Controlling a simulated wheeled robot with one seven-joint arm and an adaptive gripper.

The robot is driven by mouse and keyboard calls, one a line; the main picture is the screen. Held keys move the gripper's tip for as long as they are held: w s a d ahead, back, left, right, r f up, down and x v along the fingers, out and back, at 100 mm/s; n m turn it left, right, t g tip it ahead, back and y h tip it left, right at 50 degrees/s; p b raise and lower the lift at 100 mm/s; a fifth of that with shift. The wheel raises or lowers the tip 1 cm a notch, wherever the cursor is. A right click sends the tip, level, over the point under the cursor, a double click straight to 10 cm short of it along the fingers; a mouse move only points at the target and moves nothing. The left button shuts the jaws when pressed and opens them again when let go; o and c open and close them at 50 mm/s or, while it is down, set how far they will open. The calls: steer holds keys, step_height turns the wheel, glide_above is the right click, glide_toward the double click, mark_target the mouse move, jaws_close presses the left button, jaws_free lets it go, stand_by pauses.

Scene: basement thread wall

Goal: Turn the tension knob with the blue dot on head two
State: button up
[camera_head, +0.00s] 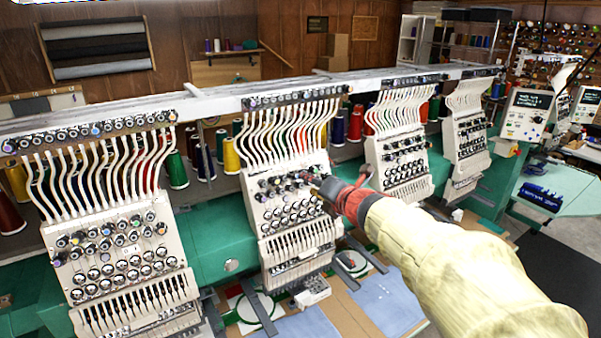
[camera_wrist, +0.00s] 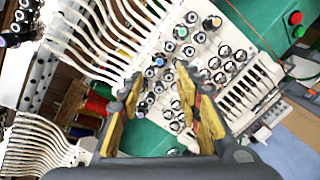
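Head two (camera_head: 285,205) is the second white embroidery head from the left in the head view, with rows of tension knobs (camera_head: 285,185) on its face. My gripper (camera_head: 322,190) is at the right side of these knobs and hides some of them. In the wrist view my gripper (camera_wrist: 160,80) is open, its yellow-padded fingers spread on either side of several knobs. A knob with a blue-looking dot (camera_wrist: 168,77) shows between the fingertips. I cannot tell whether the fingers touch it. Other knobs carry green (camera_wrist: 206,23), red-orange (camera_wrist: 217,22) and purple (camera_wrist: 140,114) dots.
Similar heads stand to the left (camera_head: 120,245) and right (camera_head: 400,155). White thread tubes (camera_head: 290,125) run above the knobs. Thread cones (camera_head: 231,155) stand behind. Hoops and blue cloth (camera_head: 385,300) lie below. Red and green buttons show in the wrist view (camera_wrist: 296,18).

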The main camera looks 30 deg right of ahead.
mark_target(296, 176)
steer(key=x, duration=0.7)
steer(key=shift+w, duration=0.4)
steer(key=shift+f, duration=0.1)
steer(key=shift+c, duration=1.2)
jaws_close()
